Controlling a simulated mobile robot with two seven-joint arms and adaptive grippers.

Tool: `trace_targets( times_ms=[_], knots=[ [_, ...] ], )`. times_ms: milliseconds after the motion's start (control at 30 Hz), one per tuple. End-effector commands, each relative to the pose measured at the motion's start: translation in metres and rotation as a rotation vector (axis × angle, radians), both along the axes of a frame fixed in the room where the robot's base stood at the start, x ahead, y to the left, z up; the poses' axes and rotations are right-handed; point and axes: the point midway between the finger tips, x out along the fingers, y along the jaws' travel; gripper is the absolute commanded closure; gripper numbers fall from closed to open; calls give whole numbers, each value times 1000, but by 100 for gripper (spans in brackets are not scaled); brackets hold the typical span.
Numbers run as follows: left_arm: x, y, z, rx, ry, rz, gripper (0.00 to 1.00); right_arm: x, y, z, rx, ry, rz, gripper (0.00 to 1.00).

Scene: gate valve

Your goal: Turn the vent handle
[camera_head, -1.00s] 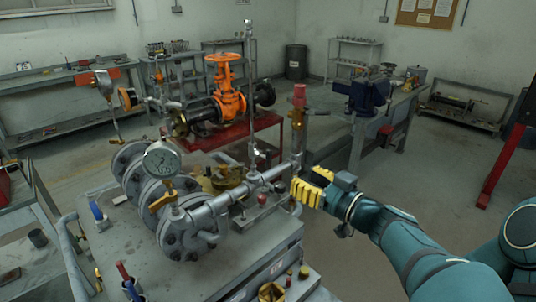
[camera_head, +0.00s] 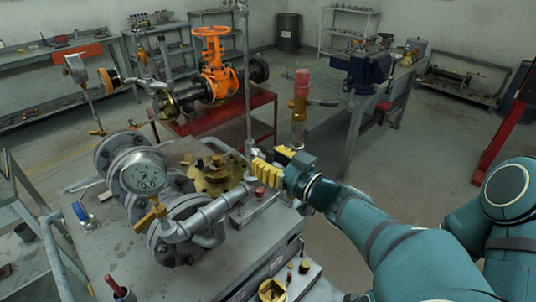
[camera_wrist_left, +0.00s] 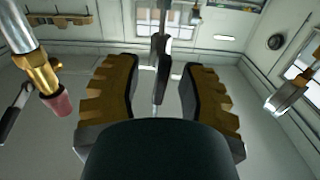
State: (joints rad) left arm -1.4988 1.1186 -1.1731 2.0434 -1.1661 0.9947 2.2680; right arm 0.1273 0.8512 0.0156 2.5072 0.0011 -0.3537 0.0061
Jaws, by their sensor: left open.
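My left gripper (camera_head: 268,166) has yellow-padded fingers and is at the slim vertical pipe (camera_head: 249,90) behind the brass-flanged fitting (camera_head: 216,177). In the left wrist view the fingers (camera_wrist_left: 160,90) stand apart, with a narrow dark lever-like piece (camera_wrist_left: 162,75) showing between them. I cannot tell whether they touch it, or whether it is the vent handle. In the head view the gripper hides the pipe's lower part. A brass valve with a red cap (camera_head: 301,95) and a side lever (camera_head: 323,103) stands right of the gripper. My right gripper is not in view.
A pressure gauge (camera_head: 143,172) and grey flanged piping (camera_head: 190,225) fill the bench on the left. A small red-topped part (camera_head: 260,193) lies just below the gripper. An orange handwheel valve (camera_head: 215,62) stands on a red table (camera_head: 265,98) behind.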

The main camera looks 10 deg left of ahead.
Motion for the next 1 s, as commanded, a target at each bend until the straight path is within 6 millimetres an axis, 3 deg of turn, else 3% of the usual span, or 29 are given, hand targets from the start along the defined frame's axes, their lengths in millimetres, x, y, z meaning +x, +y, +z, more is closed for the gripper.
trace_targets(
  times_ms=[233, 367, 767, 1000],
  knots=[
    [0, 0, 0, 0, 0, 0, 57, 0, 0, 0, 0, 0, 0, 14],
    [0, 0, 0, 0, 0, 0, 100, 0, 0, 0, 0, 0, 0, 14],
    [0, 0, 0, 15, 22, 1, 100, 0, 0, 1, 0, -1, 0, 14],
    [0, 1, 1, 80, 123, 1, 100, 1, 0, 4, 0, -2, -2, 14]
  ],
)
